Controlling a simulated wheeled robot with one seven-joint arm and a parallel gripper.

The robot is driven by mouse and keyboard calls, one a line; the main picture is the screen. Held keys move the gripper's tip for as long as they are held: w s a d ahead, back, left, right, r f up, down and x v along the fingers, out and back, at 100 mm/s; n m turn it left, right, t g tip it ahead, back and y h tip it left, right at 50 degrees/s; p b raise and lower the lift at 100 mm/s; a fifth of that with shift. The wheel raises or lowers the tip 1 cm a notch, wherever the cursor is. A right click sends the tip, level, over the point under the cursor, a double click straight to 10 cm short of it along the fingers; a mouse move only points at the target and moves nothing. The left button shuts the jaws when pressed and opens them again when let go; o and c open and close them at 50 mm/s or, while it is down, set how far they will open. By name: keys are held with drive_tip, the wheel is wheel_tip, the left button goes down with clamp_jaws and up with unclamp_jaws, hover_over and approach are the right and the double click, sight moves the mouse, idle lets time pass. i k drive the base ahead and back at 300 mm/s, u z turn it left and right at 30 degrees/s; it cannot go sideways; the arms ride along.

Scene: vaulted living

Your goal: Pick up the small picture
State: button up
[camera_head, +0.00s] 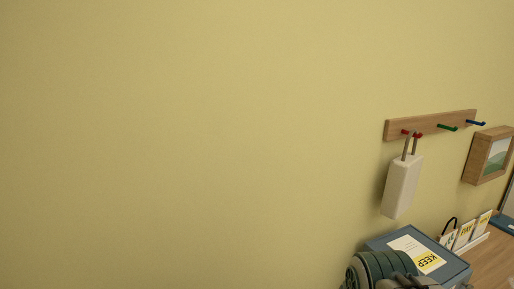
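A small picture (497,154) in a deep light-wood frame hangs on the wall at the right edge of the head view. It shows a pale sky over a green hill. Its right side is close to the picture's edge. My gripper cannot be made out in this view.
A wooden peg rail (430,125) with coloured pegs is left of the picture, with a white bag (402,186) hanging from it. Below, a blue-grey box (455,268) bears a "KEEP" sheet (421,256). A card rack (468,242) stands on a wooden surface (494,261). The wall leftward is bare.

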sight(445, 239)
drive_tip(key=z, duration=0.95)
drive_tip(key=k, duration=0.45)
drive_tip(key=z, duration=0.3)
drive_tip(key=i, duration=0.5)
drive_tip(key=k, duration=0.5)
drive_tip(key=z, duration=1.4)
drive_tip(key=i, duration=1.4)
